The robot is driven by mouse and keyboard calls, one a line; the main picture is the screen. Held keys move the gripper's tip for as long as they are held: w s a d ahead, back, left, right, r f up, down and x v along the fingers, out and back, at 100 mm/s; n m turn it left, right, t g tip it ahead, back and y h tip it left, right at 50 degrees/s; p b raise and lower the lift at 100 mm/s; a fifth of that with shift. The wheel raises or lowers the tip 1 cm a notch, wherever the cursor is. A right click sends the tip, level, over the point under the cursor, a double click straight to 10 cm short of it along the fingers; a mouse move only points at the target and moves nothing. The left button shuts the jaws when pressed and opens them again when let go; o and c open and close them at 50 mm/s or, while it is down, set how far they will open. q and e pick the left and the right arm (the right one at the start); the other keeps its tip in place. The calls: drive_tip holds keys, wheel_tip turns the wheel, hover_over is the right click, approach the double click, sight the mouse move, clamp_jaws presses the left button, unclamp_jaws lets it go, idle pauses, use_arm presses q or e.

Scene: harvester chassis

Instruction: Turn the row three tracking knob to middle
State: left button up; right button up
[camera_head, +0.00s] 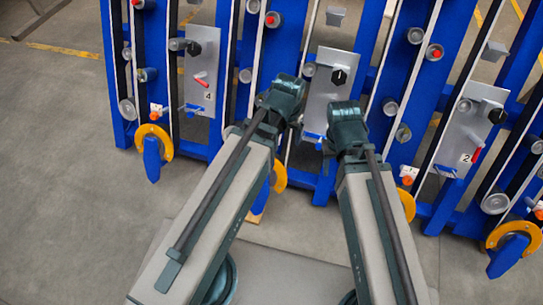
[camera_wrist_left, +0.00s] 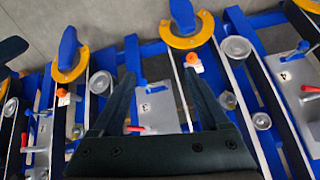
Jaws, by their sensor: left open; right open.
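The row three panel (camera_head: 321,100) is the grey plate between the plates marked 4 and 2 in the head view. Its black tracking knob (camera_head: 339,76) sits near the top, with a pale pointer mark. My left gripper (camera_head: 287,92) is left of the knob, apart from it in the picture. In the left wrist view its two fingers (camera_wrist_left: 158,74) are spread and empty, over the panel (camera_wrist_left: 158,108) and its red lever (camera_wrist_left: 135,129). The knob is not visible there. My right gripper (camera_head: 346,112) is below the knob; its fingers are hard to make out.
The row four plate (camera_head: 203,75) is on the left, and the row two plate (camera_head: 468,130) is on the right. Blue beams, rollers and orange-yellow rings (camera_head: 153,142) stand around them. Open concrete floor (camera_head: 60,150) is at the left.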

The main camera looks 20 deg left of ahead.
use_arm(q)
drive_tip(key=w+a+f+n+t+b, duration=0.1)
drive_tip(key=w+a+f+b, duration=0.4)
drive_tip(key=f+b, duration=0.4)
drive_tip(key=w+a+f+n+t+b, duration=0.1)
drive_tip(key=w+a+f+t+b, duration=0.1)
drive_tip(key=w+a+f+b, duration=0.3)
wheel_tip(320, 180, down, 5)
drive_tip(key=b, duration=0.4)
drive_tip(key=shift+w+f, duration=0.15)
drive_tip(key=b+x, duration=0.8)
drive_tip(key=x, duration=0.1)
drive_tip(key=b+x, duration=0.4)
drive_tip(key=b, duration=0.1)
drive_tip(key=shift+w+d+f, duration=0.15)
drive_tip(key=shift+d+f, duration=0.1)
drive_tip(key=shift+f, duration=0.1)
drive_tip(key=shift+r, duration=0.1)
clamp_jaws()
